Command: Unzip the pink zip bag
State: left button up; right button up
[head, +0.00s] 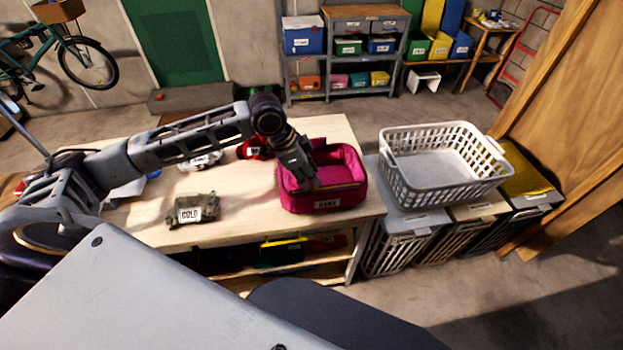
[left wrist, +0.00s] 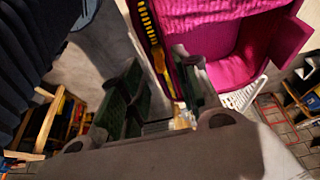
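The pink zip bag (head: 354,188) stands on the right end of the wooden table, with a white label on its front. Its top shows an opening with the pink inside visible, also in the left wrist view (left wrist: 238,70). A yellow zip strip (left wrist: 150,35) runs along the bag's edge there. My left gripper (head: 305,183) points down over the bag's left part. In the left wrist view its dark fingers (left wrist: 160,98) are a little apart beside the zip strip; whether they hold a zip pull is unclear. My right gripper is out of view.
The wooden table (head: 250,212) also carries a tan bundle labelled COLD (head: 197,210), a red item (head: 252,150) and a white item (head: 200,160). A white laundry basket (head: 440,190) stands on bins right of the table. Shelves (head: 345,100) are at the back.

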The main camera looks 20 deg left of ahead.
pick_arm(q)
jog(key=v, duration=0.8)
jog(key=shift+a+r, duration=0.15)
jog(key=shift+r, duration=0.2)
jog(key=shift+s, duration=0.15)
